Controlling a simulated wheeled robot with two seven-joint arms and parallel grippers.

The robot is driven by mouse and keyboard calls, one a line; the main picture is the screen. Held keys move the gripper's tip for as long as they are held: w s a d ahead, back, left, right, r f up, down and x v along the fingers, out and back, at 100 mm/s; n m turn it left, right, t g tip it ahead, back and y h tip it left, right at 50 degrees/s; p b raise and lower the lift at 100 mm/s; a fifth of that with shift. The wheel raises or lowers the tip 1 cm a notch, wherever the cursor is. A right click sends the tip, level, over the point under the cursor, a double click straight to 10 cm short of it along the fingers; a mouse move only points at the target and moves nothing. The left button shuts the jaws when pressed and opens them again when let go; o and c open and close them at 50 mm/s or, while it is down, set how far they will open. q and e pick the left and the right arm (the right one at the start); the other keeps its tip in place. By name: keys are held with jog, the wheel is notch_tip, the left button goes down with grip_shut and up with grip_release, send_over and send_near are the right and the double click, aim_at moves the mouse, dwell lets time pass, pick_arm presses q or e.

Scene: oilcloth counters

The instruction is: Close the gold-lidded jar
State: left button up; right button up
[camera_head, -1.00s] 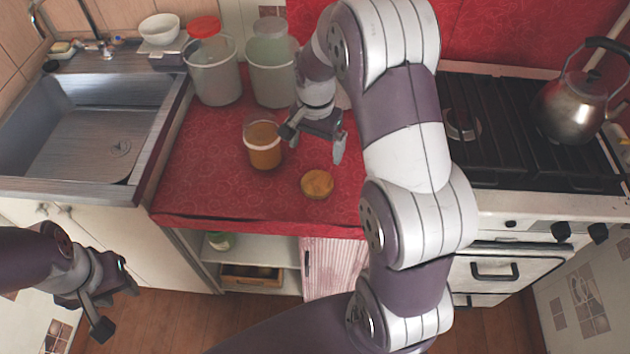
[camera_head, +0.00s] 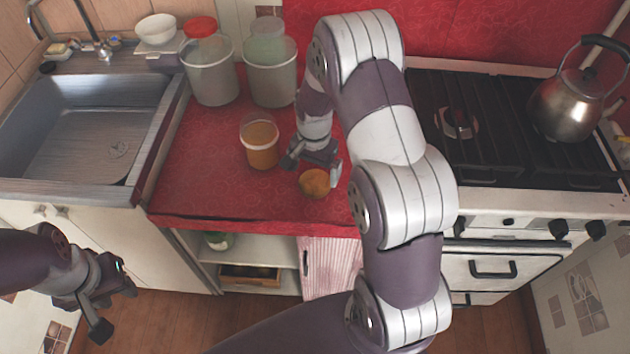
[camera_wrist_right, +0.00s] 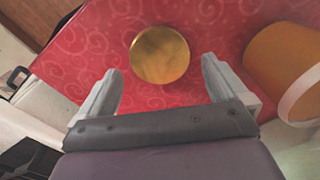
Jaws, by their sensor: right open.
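The jar (camera_head: 261,146) stands upright and open on the red counter, with amber contents below a clear upper wall. Its side also shows at the right edge of the right wrist view (camera_wrist_right: 284,72). The gold lid (camera_head: 315,183) lies flat on the counter, to the right and in front of the jar; it is a round gold disc in the right wrist view (camera_wrist_right: 159,54). My right gripper (camera_head: 312,168) is open just above the lid, and the lid lies ahead of its two fingers, not between them. My left gripper (camera_head: 112,310) hangs low at the left, away from the counter; its jaw opening is unclear.
The sink (camera_head: 85,130) is left; the stove with a kettle (camera_head: 567,105) is right. The counter's front left is clear.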

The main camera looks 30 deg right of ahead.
aim_at(315, 182)
notch_tip(315, 182, down, 4)
jog(key=shift+d+r, duration=0.15)
jog(key=c, duration=0.8)
jog(key=shift+c, duration=0.2)
jog(key=shift+r, duration=0.15)
jog(key=r, duration=0.4)
jog(key=shift+d+r, duration=0.1)
jog(key=shift+d, duration=0.1)
jog(key=s+d+r, duration=0.5)
jog(key=d+r, duration=0.1)
jog(key=d, duration=0.3)
jog(key=shift+s+d+r, duration=0.25)
jog(key=shift+d+r, duration=0.05)
jog(key=shift+d, duration=0.1)
